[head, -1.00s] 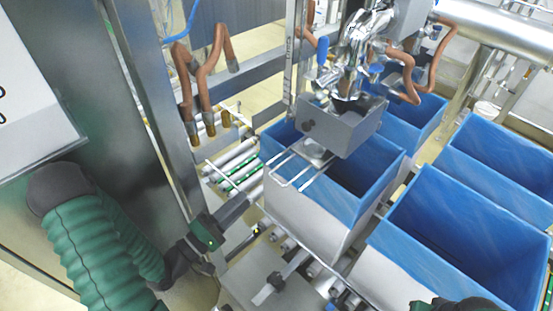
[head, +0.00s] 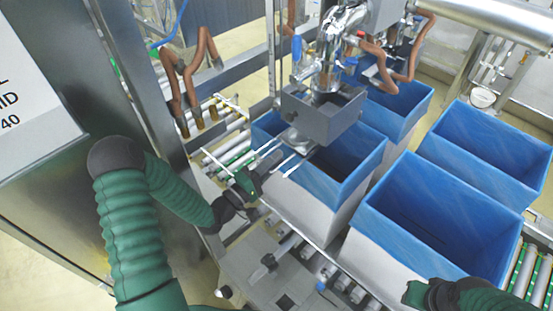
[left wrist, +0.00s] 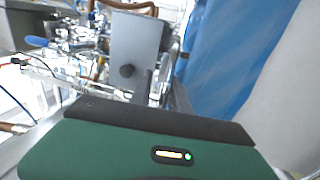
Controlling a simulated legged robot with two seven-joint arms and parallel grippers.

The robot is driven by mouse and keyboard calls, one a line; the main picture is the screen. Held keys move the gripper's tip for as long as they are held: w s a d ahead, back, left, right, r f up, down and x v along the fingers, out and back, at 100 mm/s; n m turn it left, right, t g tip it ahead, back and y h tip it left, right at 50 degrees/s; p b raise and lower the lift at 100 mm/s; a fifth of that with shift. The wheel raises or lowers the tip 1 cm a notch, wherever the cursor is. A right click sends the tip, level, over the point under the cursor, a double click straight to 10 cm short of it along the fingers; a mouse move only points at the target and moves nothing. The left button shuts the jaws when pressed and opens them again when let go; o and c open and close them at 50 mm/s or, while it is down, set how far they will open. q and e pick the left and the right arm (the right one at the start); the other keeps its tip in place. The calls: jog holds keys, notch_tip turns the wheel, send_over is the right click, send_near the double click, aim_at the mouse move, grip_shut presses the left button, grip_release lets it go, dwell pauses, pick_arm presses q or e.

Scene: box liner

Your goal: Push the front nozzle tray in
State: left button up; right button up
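The front nozzle tray (head: 296,137) is a small metal plate with pale wire rods, sticking out below a grey nozzle box (head: 322,118) over the near blue-lined box (head: 340,195). My left gripper (head: 258,172) is at the outer left end of the rods; whether it touches them I cannot tell. Its fingers are too small to tell open from shut. My right gripper (head: 420,294) is at the bottom right, partly cut off.
More blue-lined boxes stand at the right (head: 430,215) and behind. A roller conveyor (head: 222,140) runs at the left of the near box. A steel post (head: 150,100) stands close to my left arm. Brown hoses (head: 192,75) hang above the conveyor.

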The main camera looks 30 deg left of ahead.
pick_arm(q)
jog(key=shift+d, duration=0.45)
jog(key=shift+c, duration=1.1)
grip_shut()
jog(key=shift+w+a+f, duration=0.1)
jog(key=shift+a, duration=1)
pick_arm(e)
jog(key=shift+w, duration=0.1)
jog(key=shift+a, duration=0.1)
